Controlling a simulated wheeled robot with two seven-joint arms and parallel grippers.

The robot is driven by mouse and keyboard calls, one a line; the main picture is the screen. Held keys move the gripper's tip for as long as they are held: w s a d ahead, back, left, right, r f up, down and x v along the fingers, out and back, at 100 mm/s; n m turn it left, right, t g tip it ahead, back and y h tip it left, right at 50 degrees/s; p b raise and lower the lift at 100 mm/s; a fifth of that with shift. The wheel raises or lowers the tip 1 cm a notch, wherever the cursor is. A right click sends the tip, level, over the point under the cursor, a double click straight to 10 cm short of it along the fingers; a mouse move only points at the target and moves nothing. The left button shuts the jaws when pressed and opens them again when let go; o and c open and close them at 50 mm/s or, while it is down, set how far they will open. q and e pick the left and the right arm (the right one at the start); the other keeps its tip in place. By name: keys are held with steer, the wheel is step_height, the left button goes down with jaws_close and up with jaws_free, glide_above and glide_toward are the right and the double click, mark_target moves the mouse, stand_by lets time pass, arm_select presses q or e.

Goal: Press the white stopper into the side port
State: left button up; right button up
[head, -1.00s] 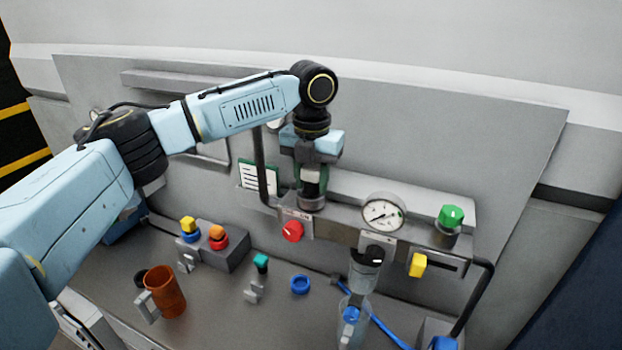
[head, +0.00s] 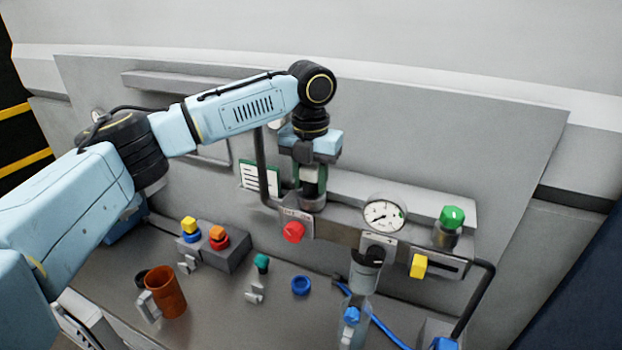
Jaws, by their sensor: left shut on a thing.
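My left gripper (head: 311,172) points down over the left end of the grey manifold on the back panel. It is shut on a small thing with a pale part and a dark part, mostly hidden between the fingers. I cannot tell for sure that this is the white stopper; no other white stopper shows. A grey cylindrical fitting (head: 312,203) stands directly below the fingertips. Whether the held thing touches it is unclear. I cannot make out which opening is the side port.
A red knob (head: 293,232), a gauge (head: 385,213), a yellow handle (head: 418,266) and a green knob (head: 452,217) are on the manifold. A brown mug (head: 168,292), a blue ring (head: 301,286) and a grey block (head: 228,251) with coloured caps are on the bench.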

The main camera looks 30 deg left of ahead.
arm_select(q)
steer(key=shift+f, duration=0.1)
steer(key=shift+f, duration=0.15)
steer(key=shift+s+d+r, duration=0.15)
steer(key=shift+d+r, duration=0.05)
steer(key=shift+r, duration=0.1)
steer(key=shift+s+f, duration=0.1)
steer(key=shift+f, duration=0.6)
stand_by(1.9)
